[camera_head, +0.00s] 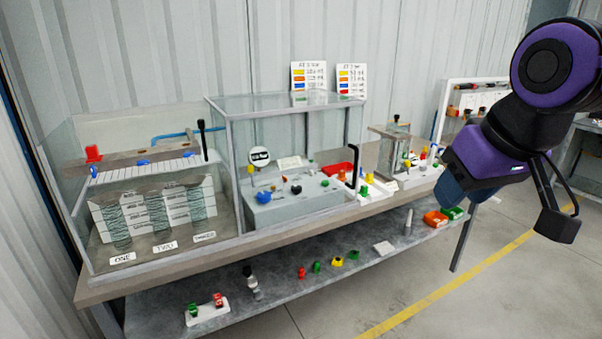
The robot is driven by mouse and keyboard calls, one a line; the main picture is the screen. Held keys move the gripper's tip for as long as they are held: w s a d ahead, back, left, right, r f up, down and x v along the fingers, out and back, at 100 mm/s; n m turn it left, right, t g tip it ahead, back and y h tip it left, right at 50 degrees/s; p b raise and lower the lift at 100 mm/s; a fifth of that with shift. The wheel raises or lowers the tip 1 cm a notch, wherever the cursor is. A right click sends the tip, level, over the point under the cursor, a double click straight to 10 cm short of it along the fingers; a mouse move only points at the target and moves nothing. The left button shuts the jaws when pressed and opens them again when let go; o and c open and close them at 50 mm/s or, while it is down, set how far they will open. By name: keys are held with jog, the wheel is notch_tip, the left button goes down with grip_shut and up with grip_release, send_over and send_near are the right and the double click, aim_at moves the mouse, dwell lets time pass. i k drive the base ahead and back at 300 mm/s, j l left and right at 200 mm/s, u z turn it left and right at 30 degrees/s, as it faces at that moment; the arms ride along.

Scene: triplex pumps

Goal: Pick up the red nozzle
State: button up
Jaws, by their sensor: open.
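Several small red pieces are in view, and I cannot tell for sure which is the red nozzle. One red piece (301,272) stands on the lower shelf beside a green one. Another red piece (218,299) sits on a white holder at the shelf's front left. A larger red piece (93,153) is on the upper left, on the tank's top bar. My gripper (458,194) is at the right, at the end of my purple arm, in front of the bench's right end. It is far from these pieces and holds nothing visible. Its fingertips are not clear.
Glass-walled tanks (232,160) stand on the bench top (270,225). The lower shelf (330,290) also holds green and yellow pieces (337,261), and orange and green bins (436,218) at its right end. The floor (500,270) in front is clear, with a yellow line.

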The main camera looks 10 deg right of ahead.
aim_at(92, 152)
jog(key=i+j+u, duration=0.2)
jog(key=i+j, duration=0.55)
jog(key=i+j+u, duration=0.25)
jog(key=i+j, duration=0.4)
jog(key=i, duration=0.15)
